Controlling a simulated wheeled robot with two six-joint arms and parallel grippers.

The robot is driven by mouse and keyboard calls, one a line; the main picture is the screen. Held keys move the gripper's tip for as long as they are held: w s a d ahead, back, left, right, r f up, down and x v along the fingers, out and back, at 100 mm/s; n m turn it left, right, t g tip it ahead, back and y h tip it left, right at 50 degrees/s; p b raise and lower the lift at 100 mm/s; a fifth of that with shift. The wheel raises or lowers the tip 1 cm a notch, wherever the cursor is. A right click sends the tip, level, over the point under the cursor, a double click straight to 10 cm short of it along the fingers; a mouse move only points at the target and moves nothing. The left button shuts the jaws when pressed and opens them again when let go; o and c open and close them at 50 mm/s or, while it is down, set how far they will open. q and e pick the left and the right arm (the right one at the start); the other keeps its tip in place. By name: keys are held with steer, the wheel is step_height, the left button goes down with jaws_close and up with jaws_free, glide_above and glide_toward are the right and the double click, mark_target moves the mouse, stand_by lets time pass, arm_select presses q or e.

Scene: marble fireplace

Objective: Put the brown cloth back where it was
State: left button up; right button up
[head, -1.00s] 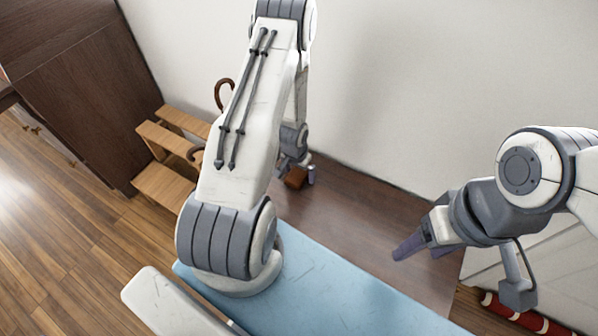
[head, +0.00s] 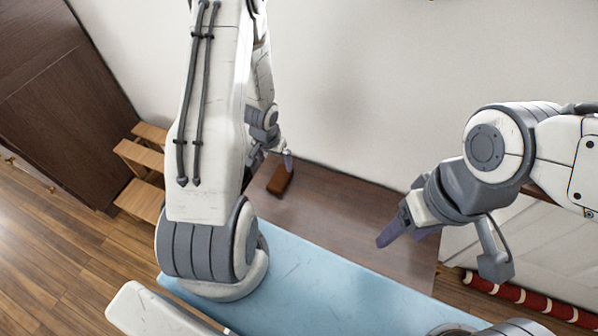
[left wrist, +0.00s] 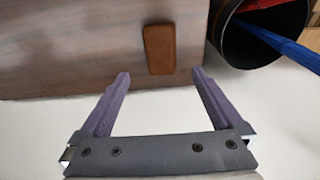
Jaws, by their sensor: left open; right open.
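The brown cloth (head: 280,179) lies as a small folded block on the dark wooden table, near its far left part by the wall. It also shows in the left wrist view (left wrist: 159,49), flat on the wood, ahead of the fingers. My left gripper (head: 272,160) is just beside and above the cloth in the head view, partly hidden by its arm. In the left wrist view its two purple fingers (left wrist: 158,84) are spread apart with nothing between them. My right gripper (head: 400,236) is open and empty over the right part of the table.
The table (head: 335,207) is bare around the cloth. In the left wrist view a dark round container (left wrist: 235,45) holding blue and red things stands past the table's edge. Wooden steps (head: 140,170) stand left, beside a dark cabinet (head: 60,90). A light blue surface (head: 310,270) lies in front.

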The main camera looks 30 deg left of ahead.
arm_select(q)
steer(key=s+d+r+m, duration=0.2)
steer(key=d+r+m, duration=0.2)
steer(key=d+r, duration=1.25)
steer(key=s+d+r+m, duration=0.1)
steer(key=s+d+r, duration=0.2)
steer(key=s, duration=0.2)
steer(key=s+d+r+m+g, duration=0.1)
steer(key=s+d+r, duration=0.2)
steer(key=s, duration=0.3)
steer(key=s+d+r+m+h, duration=0.1)
steer(key=s+d+r+m, duration=0.1)
steer(key=s, duration=0.4)
step_height(320, 180, up, 2)
steer(key=shift+d+r+g, duration=0.15)
steer(key=shift+d+g, duration=0.15)
steer(key=shift+d, duration=0.2)
steer(key=shift+r, duration=0.1)
step_height(320, 180, up, 14)
steer(key=p, duration=1.4)
steer(key=shift+r, duration=0.1)
